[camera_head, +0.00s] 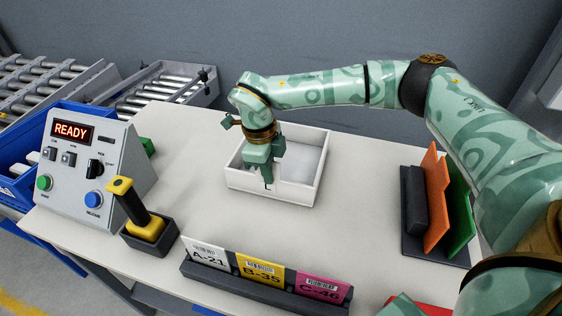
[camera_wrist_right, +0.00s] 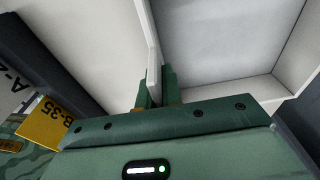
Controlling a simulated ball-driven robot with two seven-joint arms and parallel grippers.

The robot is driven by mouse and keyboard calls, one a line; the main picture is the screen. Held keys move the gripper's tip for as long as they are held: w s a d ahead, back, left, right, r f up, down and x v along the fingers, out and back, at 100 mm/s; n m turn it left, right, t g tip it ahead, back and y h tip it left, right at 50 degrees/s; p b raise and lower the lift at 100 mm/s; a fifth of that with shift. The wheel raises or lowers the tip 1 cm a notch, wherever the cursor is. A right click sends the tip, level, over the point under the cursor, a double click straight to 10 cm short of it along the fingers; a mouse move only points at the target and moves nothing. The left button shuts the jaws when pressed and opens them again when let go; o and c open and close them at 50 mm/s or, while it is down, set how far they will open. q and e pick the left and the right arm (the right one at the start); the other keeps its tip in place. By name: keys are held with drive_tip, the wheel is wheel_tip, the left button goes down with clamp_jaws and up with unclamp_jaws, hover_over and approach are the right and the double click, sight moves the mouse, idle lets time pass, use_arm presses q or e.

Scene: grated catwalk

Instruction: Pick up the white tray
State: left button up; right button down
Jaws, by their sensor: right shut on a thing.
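The white tray (camera_head: 310,190) is a shallow, empty, open box near the middle of the table. My right gripper (camera_head: 267,180) points down at the tray's near left wall in the head view. In the right wrist view, its fingers (camera_wrist_right: 158,88) are shut on the thin wall of the tray (camera_wrist_right: 153,62), one finger on each side. I cannot tell whether the tray rests on the table or is slightly raised. My left gripper is not in view.
A control box (camera_head: 85,165) reading READY and a yellow-black scanner-like tool (camera_head: 140,215) in a holder stand at left. A label rack (camera_head: 262,285) lies in front. A rack with orange (camera_head: 434,200) and green panels stands right. Bare table lies between them.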

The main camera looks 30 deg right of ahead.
drive_tip(key=shift+r, duration=0.1)
drive_tip(key=shift+r, duration=0.3)
wheel_tip(320, 180, up, 3)
drive_tip(key=shift+w+f+p, duration=0.1)
drive_tip(key=shift+f+p, duration=0.05)
drive_tip(key=shift+p, duration=0.5)
drive_tip(key=w+a+r+p, duration=0.1)
drive_tip(key=a+r, duration=0.8)
drive_tip(key=a, duration=0.5)
drive_tip(key=shift+w+r, duration=0.3)
drive_tip(key=shift+w, duration=0.05)
drive_tip(key=shift+p, duration=0.3)
